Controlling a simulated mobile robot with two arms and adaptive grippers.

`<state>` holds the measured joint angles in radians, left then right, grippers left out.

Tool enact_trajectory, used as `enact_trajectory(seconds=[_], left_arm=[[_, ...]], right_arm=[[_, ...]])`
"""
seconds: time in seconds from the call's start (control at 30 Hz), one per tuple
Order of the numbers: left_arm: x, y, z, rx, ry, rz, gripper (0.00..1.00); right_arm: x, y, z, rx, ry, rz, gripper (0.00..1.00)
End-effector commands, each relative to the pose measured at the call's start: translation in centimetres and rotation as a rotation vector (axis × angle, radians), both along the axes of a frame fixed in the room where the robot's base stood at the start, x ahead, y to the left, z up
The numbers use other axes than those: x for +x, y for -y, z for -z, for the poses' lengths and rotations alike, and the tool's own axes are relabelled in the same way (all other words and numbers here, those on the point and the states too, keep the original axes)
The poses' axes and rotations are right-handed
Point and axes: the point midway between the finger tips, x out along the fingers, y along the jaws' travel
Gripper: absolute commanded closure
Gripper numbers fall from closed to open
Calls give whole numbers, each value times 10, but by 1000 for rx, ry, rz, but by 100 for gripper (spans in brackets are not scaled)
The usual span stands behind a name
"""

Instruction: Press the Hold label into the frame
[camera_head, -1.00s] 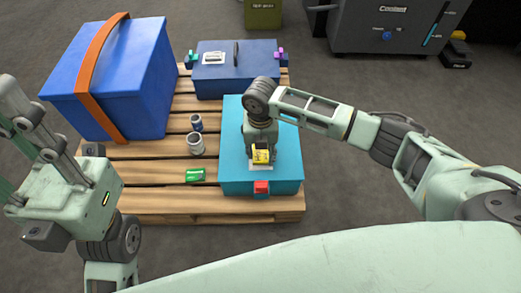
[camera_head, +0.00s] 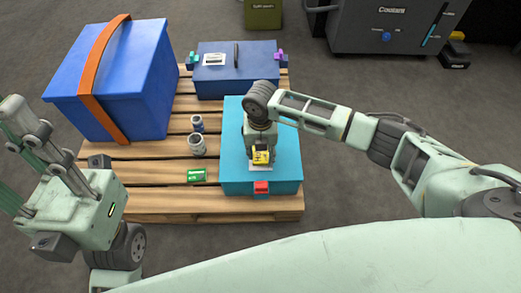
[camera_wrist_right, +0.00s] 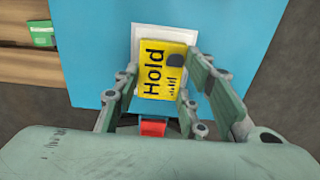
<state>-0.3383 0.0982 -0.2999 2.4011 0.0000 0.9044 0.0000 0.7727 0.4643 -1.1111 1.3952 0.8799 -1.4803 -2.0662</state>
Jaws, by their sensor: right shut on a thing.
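The yellow Hold label (camera_head: 261,157) is between the fingers of my right gripper (camera_head: 261,150), low over the teal box. In the right wrist view the label (camera_wrist_right: 160,75) reads "Hold" sideways and lies over the white frame (camera_wrist_right: 150,28). The frame's border shows above and left of the label. I cannot tell whether the label is seated flat in it. My right gripper (camera_wrist_right: 160,97) is shut on the label, with fingers on both sides. My left gripper is at the left, with its fingertips out of clear view.
The teal box (camera_head: 232,150) has a red latch (camera_head: 261,187) and stands on a wooden pallet (camera_head: 165,215). A green packet (camera_head: 197,175), two cans (camera_head: 197,145), a dark blue case (camera_head: 222,78) and a blue box with an orange strap (camera_head: 140,75) share the pallet.

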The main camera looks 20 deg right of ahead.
Motion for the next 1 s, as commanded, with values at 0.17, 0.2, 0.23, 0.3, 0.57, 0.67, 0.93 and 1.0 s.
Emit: enact_trajectory(seconds=[0.17,0.2,0.23,0.3,0.57,0.67,0.93,1.0], left_arm=[[1,0,6,2,-22,0,66],[1,0,6,2,-22,0,66],[1,0,6,2,-22,0,66],[1,0,6,2,-23,0,66],[2,1,3,3,-19,1,66],[2,1,2,3,-17,1,66],[2,1,2,4,-16,1,66],[2,1,2,4,-16,1,66]], right_arm=[[0,0,1,0,0,0,84],[0,0,1,0,0,0,84],[0,0,1,0,0,0,84],[0,0,1,0,0,0,84],[0,0,7,1,0,-1,84],[0,0,8,1,0,-1,84],[0,0,9,1,0,-1,56],[0,0,9,1,0,-1,50]])
